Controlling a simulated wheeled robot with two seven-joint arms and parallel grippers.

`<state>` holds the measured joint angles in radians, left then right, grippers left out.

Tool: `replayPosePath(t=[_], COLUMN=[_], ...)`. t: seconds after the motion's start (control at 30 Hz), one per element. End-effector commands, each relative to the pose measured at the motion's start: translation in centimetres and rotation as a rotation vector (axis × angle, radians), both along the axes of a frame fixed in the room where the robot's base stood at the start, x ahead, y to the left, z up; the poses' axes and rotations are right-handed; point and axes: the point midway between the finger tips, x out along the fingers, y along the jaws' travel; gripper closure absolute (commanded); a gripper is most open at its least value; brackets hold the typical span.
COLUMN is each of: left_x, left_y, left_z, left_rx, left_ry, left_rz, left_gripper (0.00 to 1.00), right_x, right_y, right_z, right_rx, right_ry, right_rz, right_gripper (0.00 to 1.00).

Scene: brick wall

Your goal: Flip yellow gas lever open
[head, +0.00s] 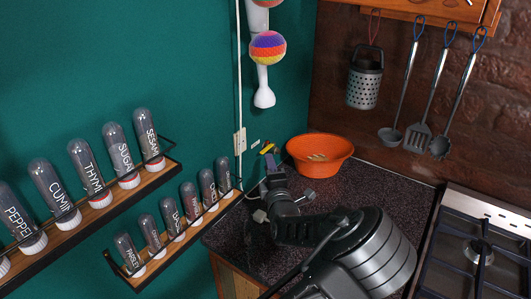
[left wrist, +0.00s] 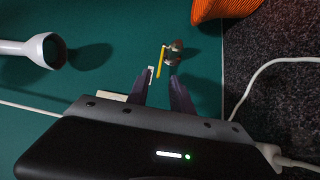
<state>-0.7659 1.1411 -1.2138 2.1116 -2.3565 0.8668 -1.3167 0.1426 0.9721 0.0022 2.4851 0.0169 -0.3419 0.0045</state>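The yellow gas lever (left wrist: 161,60) shows in the left wrist view as a thin yellow bar beside a metal fitting (left wrist: 175,52) on the green wall. In the head view, the lever (head: 267,148) is a small yellow spot on the wall left of the orange bowl. My left gripper (left wrist: 161,84) is open, its two dark fingers apart and pointing toward the lever. In the head view, my left gripper (head: 268,172) is partly hidden and small. My right gripper is not in view.
An orange bowl (head: 320,151) stands on the dark speckled counter (head: 385,190), close right of the lever. Spice racks (head: 105,205) line the wall at left. A white tube (head: 263,92) hangs above.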

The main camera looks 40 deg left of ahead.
Motion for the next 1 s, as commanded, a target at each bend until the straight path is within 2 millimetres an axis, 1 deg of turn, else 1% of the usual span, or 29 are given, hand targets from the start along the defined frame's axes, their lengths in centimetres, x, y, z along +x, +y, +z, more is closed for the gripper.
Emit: replayPosePath(t=[0.2, 0.4, 0.53, 0.77, 0.87, 1.0], left_x=[2.2, 4.1, 4.6, 4.6, 4.6, 4.6], left_y=[2.4, 4.3, 4.8, 4.9, 4.8, 4.8], left_z=[0.2, 0.1, 0.0, 0.0, 0.0, 0.0], left_rx=[0.001, 0.0, -0.001, -0.001, -0.001, -0.001], left_ry=[0.001, 0.0, 0.001, 0.001, 0.001, 0.001], left_rz=[0.001, 0.001, 0.0, 0.0, 0.0, 0.0], left_gripper=[0.73, 0.73, 0.73, 0.73, 0.79, 0.91], right_x=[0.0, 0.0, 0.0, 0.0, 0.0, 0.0], right_y=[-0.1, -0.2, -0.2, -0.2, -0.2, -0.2], right_z=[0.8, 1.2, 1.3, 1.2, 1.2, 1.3], right_rx=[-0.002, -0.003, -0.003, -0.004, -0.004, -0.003], right_ry=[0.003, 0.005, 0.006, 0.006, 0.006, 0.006], right_rz=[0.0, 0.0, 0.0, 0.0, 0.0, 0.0], right_gripper=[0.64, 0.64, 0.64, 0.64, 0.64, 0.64])
